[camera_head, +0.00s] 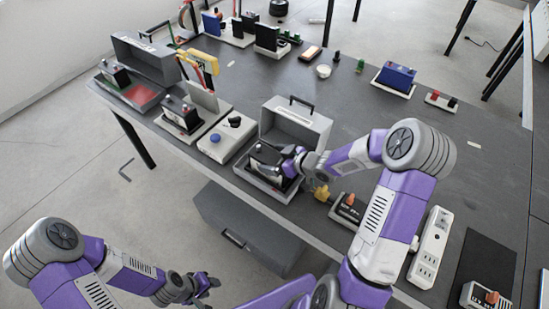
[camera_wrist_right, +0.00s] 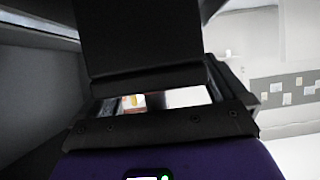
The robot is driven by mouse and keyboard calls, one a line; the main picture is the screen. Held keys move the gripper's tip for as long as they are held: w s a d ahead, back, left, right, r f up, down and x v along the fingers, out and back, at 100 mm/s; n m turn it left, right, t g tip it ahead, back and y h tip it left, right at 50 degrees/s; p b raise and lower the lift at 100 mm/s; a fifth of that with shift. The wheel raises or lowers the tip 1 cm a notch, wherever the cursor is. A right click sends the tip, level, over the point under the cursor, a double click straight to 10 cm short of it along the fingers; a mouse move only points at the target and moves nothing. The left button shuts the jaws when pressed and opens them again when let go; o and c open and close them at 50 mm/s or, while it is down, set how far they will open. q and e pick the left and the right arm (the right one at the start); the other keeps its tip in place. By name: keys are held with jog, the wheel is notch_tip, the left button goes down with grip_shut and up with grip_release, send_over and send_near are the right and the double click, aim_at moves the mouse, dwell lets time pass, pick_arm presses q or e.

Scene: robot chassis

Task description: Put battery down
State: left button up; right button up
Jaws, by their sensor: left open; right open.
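A black battery (camera_head: 265,157) sits in the tray of an open grey case (camera_head: 298,124) near the table's front edge. My right gripper (camera_head: 291,162) is at the battery's right side, open, with its fingers close against or around it; I cannot tell whether they touch. In the right wrist view a large dark surface fills the upper middle, and I cannot tell what it is. My left gripper (camera_head: 203,285) is open and empty, low in front of the table and away from the battery.
A white board with a blue button (camera_head: 216,138) stands left of the case. A yellow connector (camera_head: 322,193), a small labelled unit (camera_head: 348,208) and a white power strip (camera_head: 430,235) lie to the right. The table's centre (camera_head: 345,95) behind the case is mostly clear.

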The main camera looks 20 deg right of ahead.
jog(key=p+v, duration=0.4)
jog(key=v, duration=0.8)
